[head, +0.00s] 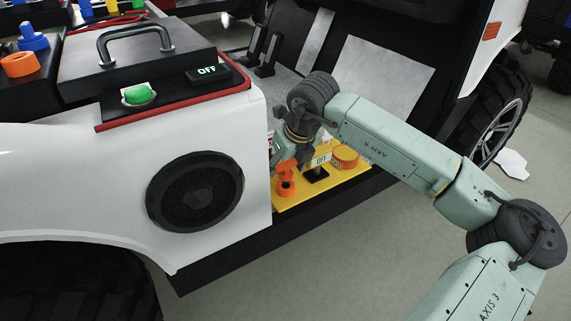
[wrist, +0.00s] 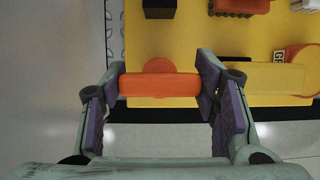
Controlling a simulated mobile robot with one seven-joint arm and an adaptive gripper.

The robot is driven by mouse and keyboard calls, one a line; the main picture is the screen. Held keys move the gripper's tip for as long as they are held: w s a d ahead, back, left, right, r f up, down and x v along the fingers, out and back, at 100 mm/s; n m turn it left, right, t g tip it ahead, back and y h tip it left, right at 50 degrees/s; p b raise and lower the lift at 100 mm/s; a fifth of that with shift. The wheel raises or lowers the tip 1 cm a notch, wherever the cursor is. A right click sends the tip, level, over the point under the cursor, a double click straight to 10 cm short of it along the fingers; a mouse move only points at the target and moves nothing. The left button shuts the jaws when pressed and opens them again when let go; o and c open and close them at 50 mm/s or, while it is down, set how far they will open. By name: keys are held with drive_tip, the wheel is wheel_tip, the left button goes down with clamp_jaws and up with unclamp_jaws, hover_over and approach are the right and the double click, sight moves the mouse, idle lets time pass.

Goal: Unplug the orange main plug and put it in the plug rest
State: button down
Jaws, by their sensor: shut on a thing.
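The orange plug (wrist: 150,88) sits crosswise between the two purple-padded fingers of my gripper (wrist: 163,84), which are shut on it. In the head view my gripper (head: 283,158) points down at the left part of the yellow panel (head: 322,187), and it partly hides the plug. A round orange piece (wrist: 158,66) shows just beyond the plug in the wrist view. In the head view an orange piece (head: 286,188) stands on the panel right below my gripper. I cannot tell whether the plug is seated in a socket or clear of it. I cannot make out the plug rest.
The white body side with a round black speaker (head: 195,191) stands close on the left. A black console with a green button (head: 138,94) is above.

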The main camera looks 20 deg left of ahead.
drive_tip(key=shift+f+b, duration=1.35)
drive_tip(key=shift+f, duration=0.1)
drive_tip(key=c, duration=0.5)
unclamp_jaws()
drive_tip(key=shift+r, duration=0.1)
drive_tip(key=shift+r, duration=0.1)
